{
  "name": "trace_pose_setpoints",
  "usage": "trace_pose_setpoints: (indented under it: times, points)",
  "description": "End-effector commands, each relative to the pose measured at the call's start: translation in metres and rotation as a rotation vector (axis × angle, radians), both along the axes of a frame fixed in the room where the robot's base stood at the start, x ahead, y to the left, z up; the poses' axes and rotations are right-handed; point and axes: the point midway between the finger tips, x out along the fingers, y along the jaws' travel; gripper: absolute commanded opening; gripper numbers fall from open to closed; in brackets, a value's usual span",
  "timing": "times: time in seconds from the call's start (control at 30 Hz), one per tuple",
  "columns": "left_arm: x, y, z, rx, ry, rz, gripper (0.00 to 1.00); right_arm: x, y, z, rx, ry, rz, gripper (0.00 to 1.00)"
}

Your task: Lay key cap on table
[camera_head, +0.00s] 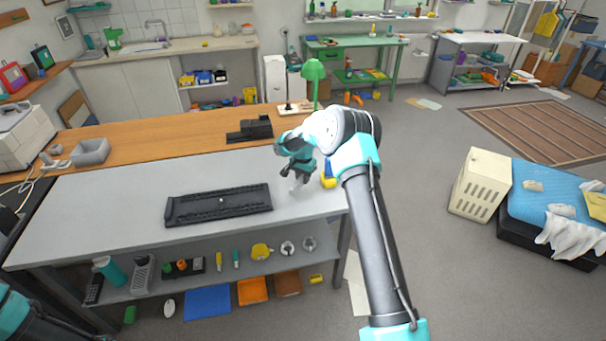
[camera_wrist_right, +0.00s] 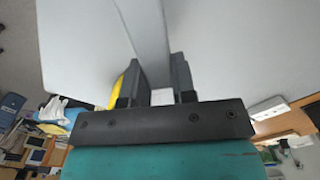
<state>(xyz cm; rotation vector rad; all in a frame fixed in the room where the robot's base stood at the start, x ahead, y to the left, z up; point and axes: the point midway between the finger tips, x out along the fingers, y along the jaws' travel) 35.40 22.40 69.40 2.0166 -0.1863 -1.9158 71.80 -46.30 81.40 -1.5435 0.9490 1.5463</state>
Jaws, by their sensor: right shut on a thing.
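My right gripper (camera_head: 297,180) points down over the right part of the grey table (camera_head: 120,190). In the right wrist view its two dark fingers (camera_wrist_right: 160,85) are close together with a small white key cap (camera_wrist_right: 162,97) between them. In the head view I cannot clearly make out the cap at the fingertips, nor tell whether it touches the table. A dark keyboard (camera_head: 190,208) lies on the table to the left of the gripper. My left gripper is not in view; only part of my left arm shows at the lower left corner.
A yellow and blue item (camera_head: 328,175) stands just right of the gripper near the table's right edge. A black device (camera_head: 250,130) and a green lamp (camera_head: 314,72) are behind. A grey bin (camera_head: 90,152) is at back left. The table left of the keyboard is clear.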

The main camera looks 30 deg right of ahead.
Motion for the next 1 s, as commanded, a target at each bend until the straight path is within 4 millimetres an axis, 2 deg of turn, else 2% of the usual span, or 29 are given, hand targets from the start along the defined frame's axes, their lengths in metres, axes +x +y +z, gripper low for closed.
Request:
trace_pose_setpoints:
  times: [0.4, 1.0]
  points:
    - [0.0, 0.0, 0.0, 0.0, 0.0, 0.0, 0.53, 0.0, 0.0, -0.03, 0.0, 0.001, 0.001, 0.03]
    - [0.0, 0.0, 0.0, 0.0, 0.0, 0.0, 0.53, 0.0, 0.0, -0.035, -0.001, 0.0, 0.001, 0.03]
